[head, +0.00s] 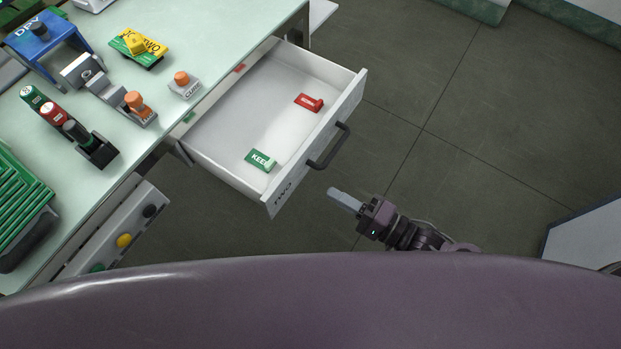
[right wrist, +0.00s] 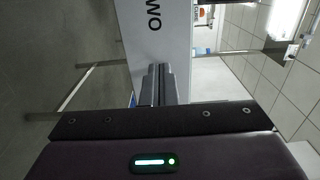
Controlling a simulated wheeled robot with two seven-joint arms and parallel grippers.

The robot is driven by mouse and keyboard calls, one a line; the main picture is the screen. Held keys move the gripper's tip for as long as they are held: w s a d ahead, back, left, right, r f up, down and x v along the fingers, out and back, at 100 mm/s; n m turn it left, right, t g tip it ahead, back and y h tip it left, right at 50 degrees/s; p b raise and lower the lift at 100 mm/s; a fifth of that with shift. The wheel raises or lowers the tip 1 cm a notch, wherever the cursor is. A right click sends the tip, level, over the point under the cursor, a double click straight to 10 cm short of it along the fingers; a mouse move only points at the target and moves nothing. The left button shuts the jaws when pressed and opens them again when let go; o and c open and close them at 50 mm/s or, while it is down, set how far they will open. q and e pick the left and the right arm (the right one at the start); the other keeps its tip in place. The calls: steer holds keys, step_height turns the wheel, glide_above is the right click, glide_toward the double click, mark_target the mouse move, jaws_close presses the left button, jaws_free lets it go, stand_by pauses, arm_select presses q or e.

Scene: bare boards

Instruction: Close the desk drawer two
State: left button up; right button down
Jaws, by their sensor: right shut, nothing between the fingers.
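The white desk drawer two (head: 222,126) is pulled well out from under the pale green desk top (head: 205,52). Its front panel carries the word TWO and a dark bar handle (head: 329,147). Inside lie a green and white KEEP block (head: 261,160) and a red piece (head: 309,103). My right gripper (head: 345,200) is shut and empty, just outside the drawer front near its lower corner, below the handle. In the right wrist view the shut fingers (right wrist: 159,84) point toward the drawer front (right wrist: 158,35); I cannot tell whether they touch it. My left gripper is not in view.
On the desk stand a blue DPV frame (head: 45,40), a yellow and green toy-like block (head: 138,46), orange-knobbed grey pieces (head: 138,104) and a green ribbed box (head: 18,200). A panel with coloured buttons (head: 124,240) is below the desk edge.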

mark_target(297, 174)
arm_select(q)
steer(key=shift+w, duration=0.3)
arm_select(e)
steer(key=x, duration=0.7)
steer(key=shift+a, duration=0.1)
